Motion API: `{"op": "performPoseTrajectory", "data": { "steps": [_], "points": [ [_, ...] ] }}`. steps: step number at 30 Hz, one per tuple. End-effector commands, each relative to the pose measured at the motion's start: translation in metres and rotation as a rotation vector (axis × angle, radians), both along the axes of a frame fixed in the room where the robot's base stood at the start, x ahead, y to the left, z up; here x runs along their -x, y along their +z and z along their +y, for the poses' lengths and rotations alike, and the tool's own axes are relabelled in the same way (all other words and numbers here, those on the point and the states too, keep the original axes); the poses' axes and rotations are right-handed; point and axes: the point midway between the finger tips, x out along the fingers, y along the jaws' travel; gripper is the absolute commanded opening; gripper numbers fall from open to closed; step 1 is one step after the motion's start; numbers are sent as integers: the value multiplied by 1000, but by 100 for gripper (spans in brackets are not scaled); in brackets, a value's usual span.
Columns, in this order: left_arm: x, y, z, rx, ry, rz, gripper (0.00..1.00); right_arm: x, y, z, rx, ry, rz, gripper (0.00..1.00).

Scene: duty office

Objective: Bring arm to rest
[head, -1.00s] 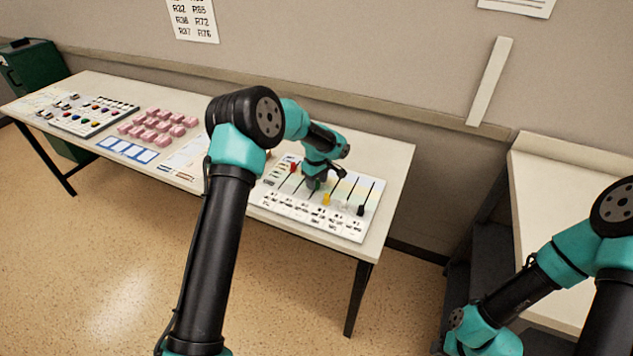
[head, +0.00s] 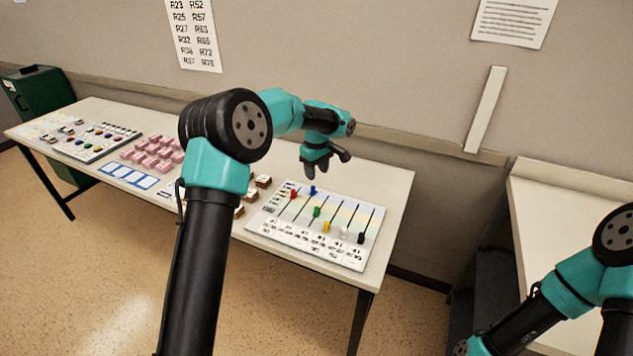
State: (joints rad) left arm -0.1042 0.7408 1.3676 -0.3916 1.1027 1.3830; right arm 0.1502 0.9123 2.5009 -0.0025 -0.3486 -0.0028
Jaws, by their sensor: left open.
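My left gripper (head: 318,168) is open and empty. It hangs above the back edge of the slider board, pointing down and apart from it. The white slider board (head: 340,252) lies near the right end of the long table. Its colored knobs stand in black slots: a red knob (head: 293,194), a blue knob (head: 312,190), a green knob (head: 317,212), a yellow knob (head: 326,227), a white one and a black knob (head: 361,238). My right arm comes in at the lower right; its gripper is out of view.
The long table (head: 385,185) also holds brown-and-white blocks (head: 263,181), pink blocks (head: 152,152), a blue-framed card strip (head: 130,176) and a panel of colored buttons (head: 92,140). A second table (head: 560,215) stands at right. A green bin (head: 38,92) is at far left.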

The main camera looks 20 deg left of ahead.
Motion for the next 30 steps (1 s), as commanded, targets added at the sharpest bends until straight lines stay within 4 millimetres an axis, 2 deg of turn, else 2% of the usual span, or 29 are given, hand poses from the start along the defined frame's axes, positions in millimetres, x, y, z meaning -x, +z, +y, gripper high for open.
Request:
{"op": "performPoseTrajectory", "data": {
  "steps": [5, 20, 23, 26, 30],
  "points": [
    [0, 8, 0, 0, 0, 1, 47, 0, 0, 0, 0, 0, 0, 43],
    [0, 6, 4, 7, -4, -2, 47, 0, 0, 0, 0, 0, 0, 43],
    [1, -1, 16, 32, -22, -16, 47, 0, 0, 0, 0, 0, 0, 43],
    [3, -13, 38, 78, -60, -53, 47, 0, 0, 0, 0, 0, 0, 43],
    [10, -36, 84, 149, -133, -148, 47, 0, 0, 0, 0, 0, 0, 43]
  ]
}}
